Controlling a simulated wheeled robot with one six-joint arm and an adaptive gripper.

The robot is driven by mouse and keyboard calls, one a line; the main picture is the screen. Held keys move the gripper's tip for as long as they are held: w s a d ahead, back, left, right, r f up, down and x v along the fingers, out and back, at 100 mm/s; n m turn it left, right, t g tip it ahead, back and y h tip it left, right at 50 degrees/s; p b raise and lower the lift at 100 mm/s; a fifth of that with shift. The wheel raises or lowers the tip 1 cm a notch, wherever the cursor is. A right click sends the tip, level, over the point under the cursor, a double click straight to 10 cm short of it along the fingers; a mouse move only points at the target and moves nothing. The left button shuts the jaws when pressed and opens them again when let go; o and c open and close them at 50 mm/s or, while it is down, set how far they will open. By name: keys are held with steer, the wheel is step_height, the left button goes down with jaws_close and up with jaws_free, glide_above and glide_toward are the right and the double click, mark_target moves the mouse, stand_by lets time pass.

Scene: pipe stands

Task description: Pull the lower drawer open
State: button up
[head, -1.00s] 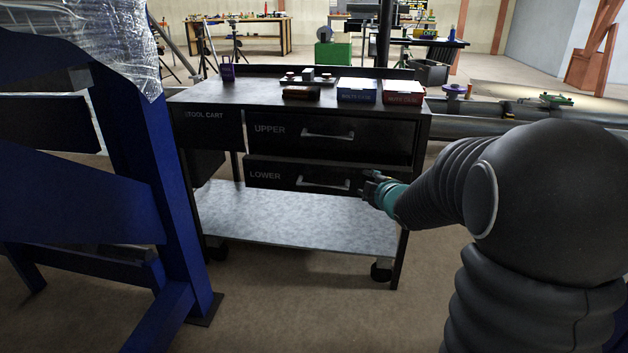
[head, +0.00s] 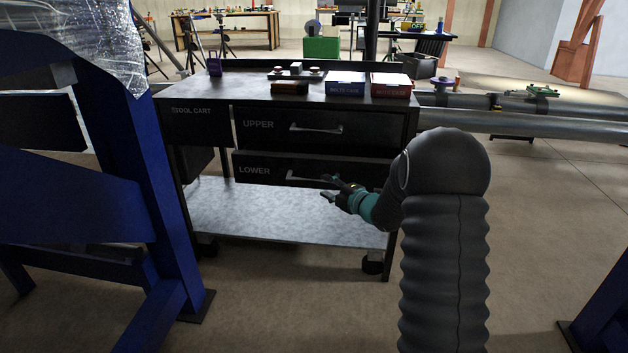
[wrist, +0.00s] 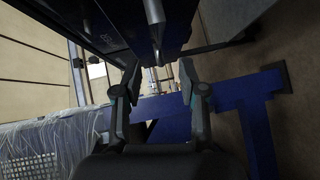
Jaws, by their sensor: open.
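The black lower drawer (head: 262,168), labelled LOWER, is in the tool cart under the upper drawer (head: 270,126). My gripper is open at the handle's right end. In the wrist view, the handle (wrist: 154,20) runs in from the top, in line with the gap between the spread fingers (wrist: 159,78). I cannot tell whether they touch it.
The cart top (head: 240,90) holds a blue box (head: 345,88), a red box (head: 391,88) and small items. A grey lower shelf (head: 270,215) lies below the drawers. A blue steel frame (head: 160,190) stands close at left. The floor right of the cart is open.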

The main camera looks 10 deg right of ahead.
mark_target(317, 182)
steer(key=x, duration=0.7)
jaws_close()
